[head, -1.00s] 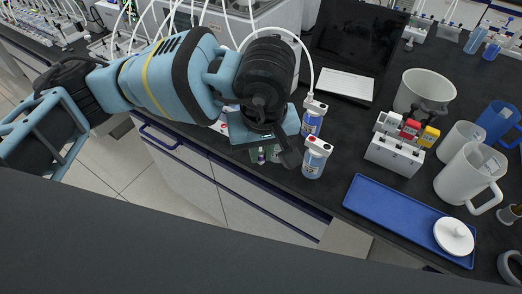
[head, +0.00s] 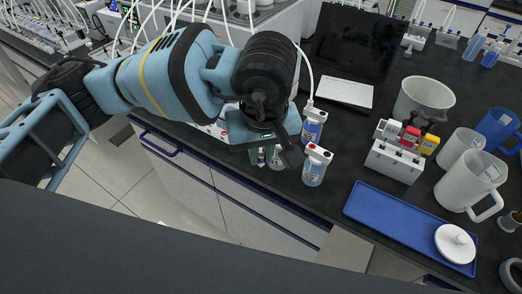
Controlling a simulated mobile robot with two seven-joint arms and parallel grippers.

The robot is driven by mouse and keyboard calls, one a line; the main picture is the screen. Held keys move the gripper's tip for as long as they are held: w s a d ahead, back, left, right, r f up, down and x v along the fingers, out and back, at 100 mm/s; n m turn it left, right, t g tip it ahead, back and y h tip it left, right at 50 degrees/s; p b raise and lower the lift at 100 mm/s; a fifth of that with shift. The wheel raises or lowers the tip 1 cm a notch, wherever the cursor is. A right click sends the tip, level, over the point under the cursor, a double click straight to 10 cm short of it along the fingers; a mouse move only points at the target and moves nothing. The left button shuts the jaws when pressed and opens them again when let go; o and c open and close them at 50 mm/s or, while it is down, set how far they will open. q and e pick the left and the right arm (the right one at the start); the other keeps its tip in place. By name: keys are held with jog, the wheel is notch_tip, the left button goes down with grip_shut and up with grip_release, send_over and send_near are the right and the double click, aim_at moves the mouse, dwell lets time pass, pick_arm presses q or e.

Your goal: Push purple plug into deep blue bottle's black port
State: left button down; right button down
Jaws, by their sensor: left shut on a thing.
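My left gripper (head: 272,150) points down at the front edge of the black bench, mostly hidden by its own wrist. It is shut. A small purple and white piece (head: 261,157), which looks like the purple plug, shows just below it; the jaws' hold on it is hidden. A bottle with deeper blue contents, a label and a white and red cap (head: 312,127) stands right of the gripper. A paler blue bottle (head: 314,172) with a similar cap stands nearer the edge. Another bottle (head: 277,160) is partly hidden behind the gripper. I cannot make out a black port. My right gripper is not in view.
A blue tray (head: 385,219) with a white lid (head: 455,243) lies to the right. Behind it are a rack with coloured blocks (head: 396,160), a white pitcher (head: 466,183) and a grey bucket (head: 422,98). A laptop (head: 342,92) stands behind the bottles. Tubes hang near the bottles.

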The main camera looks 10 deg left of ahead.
pick_arm(q)
jog(key=shift+r, duration=0.15)
jog(key=shift+r, duration=0.6)
